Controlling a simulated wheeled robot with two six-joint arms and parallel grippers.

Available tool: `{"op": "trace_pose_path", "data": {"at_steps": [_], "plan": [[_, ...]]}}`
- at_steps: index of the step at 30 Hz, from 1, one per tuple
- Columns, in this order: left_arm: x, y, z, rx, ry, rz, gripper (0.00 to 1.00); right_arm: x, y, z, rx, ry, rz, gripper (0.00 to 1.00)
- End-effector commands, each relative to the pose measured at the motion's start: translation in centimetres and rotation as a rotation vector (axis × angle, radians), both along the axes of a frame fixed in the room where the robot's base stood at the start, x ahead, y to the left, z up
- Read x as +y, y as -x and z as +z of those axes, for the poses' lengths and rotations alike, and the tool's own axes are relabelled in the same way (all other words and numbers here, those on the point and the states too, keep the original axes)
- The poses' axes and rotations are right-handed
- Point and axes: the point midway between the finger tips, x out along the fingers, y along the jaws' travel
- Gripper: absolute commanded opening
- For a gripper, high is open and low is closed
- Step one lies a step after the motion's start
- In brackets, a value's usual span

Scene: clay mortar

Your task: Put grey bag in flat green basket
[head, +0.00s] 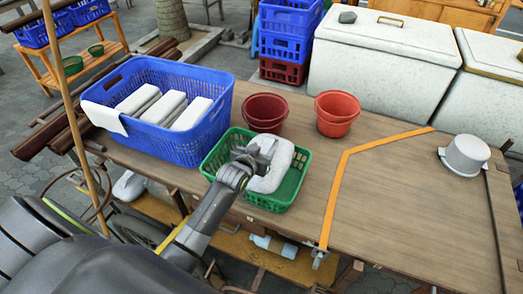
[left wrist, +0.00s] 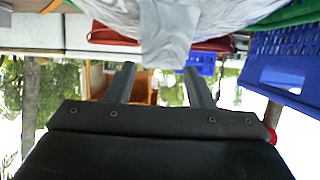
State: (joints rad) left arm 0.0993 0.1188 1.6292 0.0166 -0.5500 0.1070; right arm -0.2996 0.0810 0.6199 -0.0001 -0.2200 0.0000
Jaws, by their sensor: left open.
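The flat green basket (head: 287,190) stands on the wooden table near its front edge. A pale grey bag (head: 276,166) is in the basket, toward its middle, and appears to rest there. My left gripper (head: 258,152) is open, at the left side of the bag and over the basket. In the left wrist view my left gripper (left wrist: 158,72) has its two fingers apart, with a flap of the grey bag (left wrist: 165,35) near the fingertips. Whether the fingers touch the bag I cannot tell. The basket's green rim (left wrist: 292,14) shows at the top right there. My right gripper is not in view.
A taller blue basket (head: 190,150) with several pale bags stands left of the green one. Two red pots (head: 265,110) (head: 337,112) stand behind. A grey pot (head: 465,155) is at the right. An orange strip (head: 340,180) crosses the table, with clear wood around it.

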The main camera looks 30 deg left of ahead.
Motion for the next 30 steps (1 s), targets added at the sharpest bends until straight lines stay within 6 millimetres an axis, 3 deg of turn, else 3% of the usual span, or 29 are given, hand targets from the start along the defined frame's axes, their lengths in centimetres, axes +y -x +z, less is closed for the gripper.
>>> {"op": "trace_pose_path", "data": {"at_steps": [8,24,30], "plan": [[0.0,0.7,1.1,0.000,0.000,0.000,0.49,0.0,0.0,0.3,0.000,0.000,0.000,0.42],[-0.2,8.5,4.3,0.000,0.000,0.001,0.49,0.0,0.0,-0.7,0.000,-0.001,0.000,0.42],[-0.3,10.4,5.2,-0.001,0.000,0.000,0.49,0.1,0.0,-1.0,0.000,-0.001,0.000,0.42]]}}
